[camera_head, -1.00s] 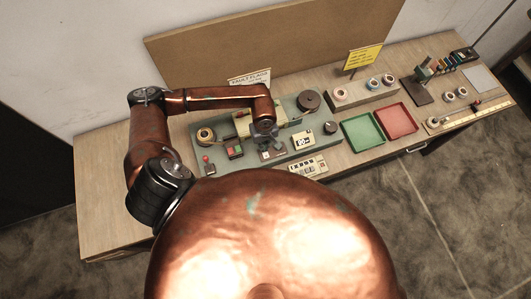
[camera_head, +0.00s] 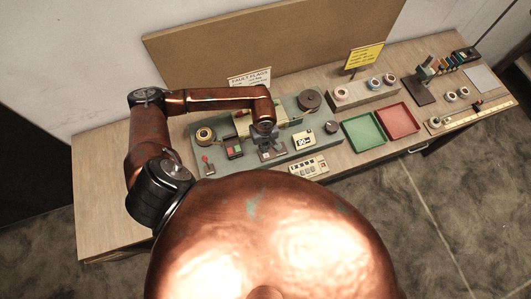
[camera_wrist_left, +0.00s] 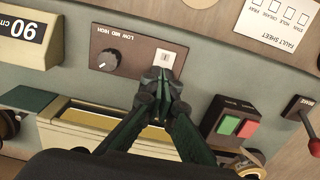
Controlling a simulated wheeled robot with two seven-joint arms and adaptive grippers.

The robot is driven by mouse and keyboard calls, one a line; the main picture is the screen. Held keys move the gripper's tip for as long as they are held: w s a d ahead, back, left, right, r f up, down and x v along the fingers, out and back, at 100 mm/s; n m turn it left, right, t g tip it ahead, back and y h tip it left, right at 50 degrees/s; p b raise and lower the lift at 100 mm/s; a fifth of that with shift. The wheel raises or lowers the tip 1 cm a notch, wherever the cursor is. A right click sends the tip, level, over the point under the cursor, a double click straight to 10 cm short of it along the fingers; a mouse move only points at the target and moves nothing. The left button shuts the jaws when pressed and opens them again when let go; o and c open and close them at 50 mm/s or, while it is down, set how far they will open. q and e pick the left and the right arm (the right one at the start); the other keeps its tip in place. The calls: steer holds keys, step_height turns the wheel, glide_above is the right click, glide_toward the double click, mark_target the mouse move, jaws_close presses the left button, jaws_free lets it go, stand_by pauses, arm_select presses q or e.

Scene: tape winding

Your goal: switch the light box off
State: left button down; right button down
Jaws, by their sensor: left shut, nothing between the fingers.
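My left gripper (camera_wrist_left: 166,82) is shut and empty, its fingertips at the lower edge of a white rocker switch (camera_wrist_left: 166,58) marked "I" in the left wrist view. I cannot tell whether they touch it. The switch sits on a brown panel (camera_wrist_left: 125,75) beside a dark knob labelled LOW MID HIGH. The panel also shows in the head view (camera_head: 272,154), below my left gripper (camera_head: 266,142). A cream-framed box with a yellowish top (camera_wrist_left: 90,125), perhaps the light box, lies partly hidden under the gripper. My right gripper is not in view.
Close by are a green and red button box (camera_wrist_left: 232,124), a red-knobbed lever (camera_wrist_left: 310,125) and a "90 cm" display (camera_wrist_left: 25,35). Green (camera_head: 363,132) and red (camera_head: 402,120) trays lie to the right. A wooden board stands behind the bench.

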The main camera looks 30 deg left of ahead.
arm_select(q)
steer(key=shift+r, duration=0.55)
steer(key=shift+r+p, duration=1.3)
steer(key=shift+r, duration=1.65)
steer(key=shift+d+f, duration=0.1)
